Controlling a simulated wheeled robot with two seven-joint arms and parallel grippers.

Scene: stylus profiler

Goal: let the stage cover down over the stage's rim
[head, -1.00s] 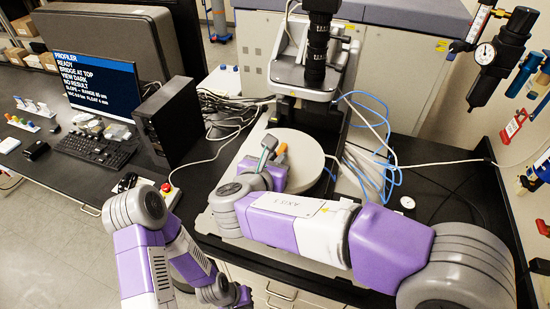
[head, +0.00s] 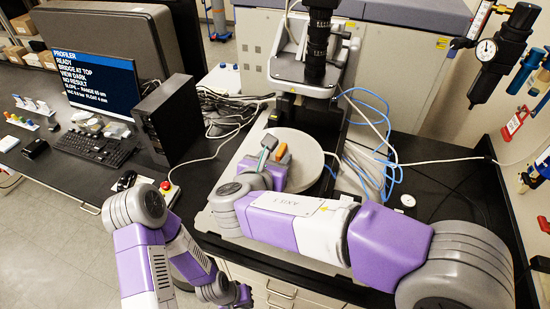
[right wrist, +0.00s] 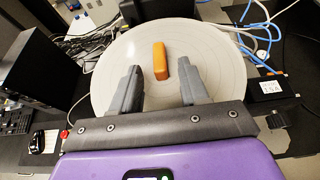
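The stage cover (head: 307,158) is a round, pale disc with an upright orange handle (head: 280,154) at its middle. It lies under the profiler's column and looks level. Whether its edge sits around the stage's rim is not clear, as the stage below is hidden. My right gripper (head: 272,162) is over the near part of the cover. In the right wrist view its two grey fingers (right wrist: 158,88) are spread apart, with the orange handle (right wrist: 161,60) just beyond their tips, untouched. My left gripper (head: 238,297) hangs low at the bottom edge, its fingers unclear.
The profiler's black optic tube (head: 317,45) and head stand behind the cover. Blue and white cables (head: 375,150) lie to its right. A black computer (head: 170,120), a monitor (head: 97,84) and a red button (head: 166,186) are to the left.

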